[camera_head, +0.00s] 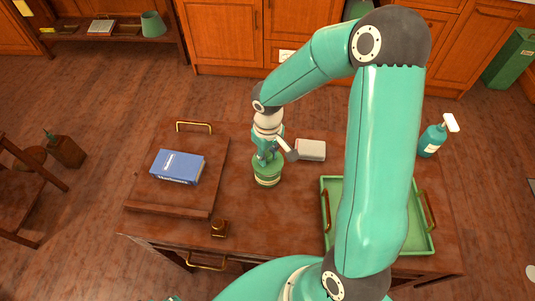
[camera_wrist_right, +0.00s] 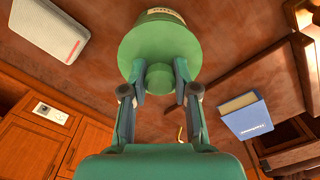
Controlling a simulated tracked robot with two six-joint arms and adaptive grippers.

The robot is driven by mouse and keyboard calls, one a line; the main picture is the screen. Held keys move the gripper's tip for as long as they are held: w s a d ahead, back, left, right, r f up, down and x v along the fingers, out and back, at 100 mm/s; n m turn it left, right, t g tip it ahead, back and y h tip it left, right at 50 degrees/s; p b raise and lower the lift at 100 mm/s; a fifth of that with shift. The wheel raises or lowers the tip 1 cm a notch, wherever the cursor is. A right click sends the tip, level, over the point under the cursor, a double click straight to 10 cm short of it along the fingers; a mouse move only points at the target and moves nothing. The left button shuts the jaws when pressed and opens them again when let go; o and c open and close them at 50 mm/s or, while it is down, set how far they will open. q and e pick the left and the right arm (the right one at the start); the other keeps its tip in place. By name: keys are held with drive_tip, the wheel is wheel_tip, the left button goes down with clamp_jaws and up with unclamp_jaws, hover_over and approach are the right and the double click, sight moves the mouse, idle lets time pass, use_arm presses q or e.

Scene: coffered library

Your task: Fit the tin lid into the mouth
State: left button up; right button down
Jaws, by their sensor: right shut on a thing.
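My right gripper (camera_head: 267,157) is shut on the knob of the green tin lid, directly over the green tin (camera_head: 267,180), which stands upright on the wooden table. In the right wrist view the lid (camera_wrist_right: 160,45) is a broad green disc with a round knob between the fingertips (camera_wrist_right: 159,88). The tin (camera_wrist_right: 163,14) with its pale label shows beyond the lid's rim. The lid covers the mouth from this side, so I cannot tell whether it is seated or just above it. My left gripper is not in view.
A blue book (camera_head: 178,167) lies on a wooden board (camera_head: 150,195) at the left. A pale grey box (camera_head: 311,150) sits right of the tin. A green tray (camera_head: 326,180) is at the right. A small brown object (camera_head: 219,229) stands near the front edge. A spray bottle (camera_head: 431,141) is at far right.

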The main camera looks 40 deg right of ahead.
sight(267, 154)
drive_tip(key=shift+f+b, duration=0.95)
drive_tip(key=c, duration=0.8)
unclamp_jaws()
drive_tip(key=shift+r, duration=0.1)
wheel_tip(267, 154, up, 12)
drive_tip(key=shift+f, duration=0.1)
